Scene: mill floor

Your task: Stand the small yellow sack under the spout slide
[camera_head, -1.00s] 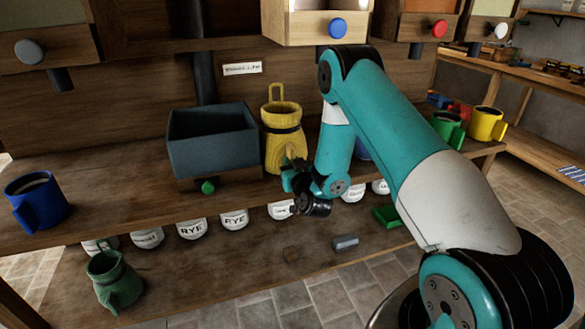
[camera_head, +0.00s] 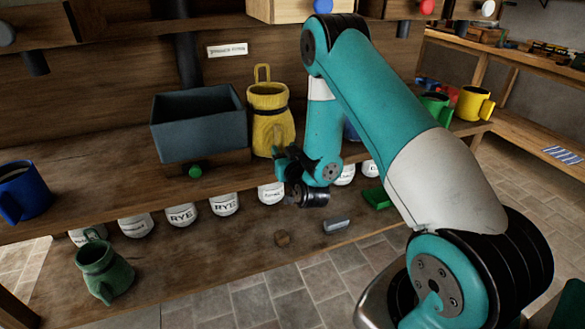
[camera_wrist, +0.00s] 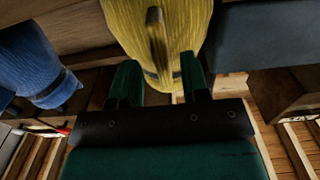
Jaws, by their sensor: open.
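The small yellow sack (camera_head: 268,112) stands upright on the wooden shelf, with a loop handle on top and a dark band. It also shows in the wrist view (camera_wrist: 178,30), just past the fingertips. My gripper (camera_head: 284,155) is open and low at the sack's front; in the wrist view the gripper (camera_wrist: 158,75) has its two green fingers apart, one toward each side of the sack. Whether they touch it cannot be told. Wooden slides with a blue knob (camera_head: 323,6), a red knob (camera_head: 427,6) and a white knob (camera_head: 488,9) sit above.
A dark grey bin (camera_head: 200,135) stands close left of the sack. A blue sack (camera_wrist: 42,70) shows in the wrist view. A blue mug (camera_head: 22,192) is at left; green (camera_head: 436,105) and yellow mugs (camera_head: 470,103) are at right.

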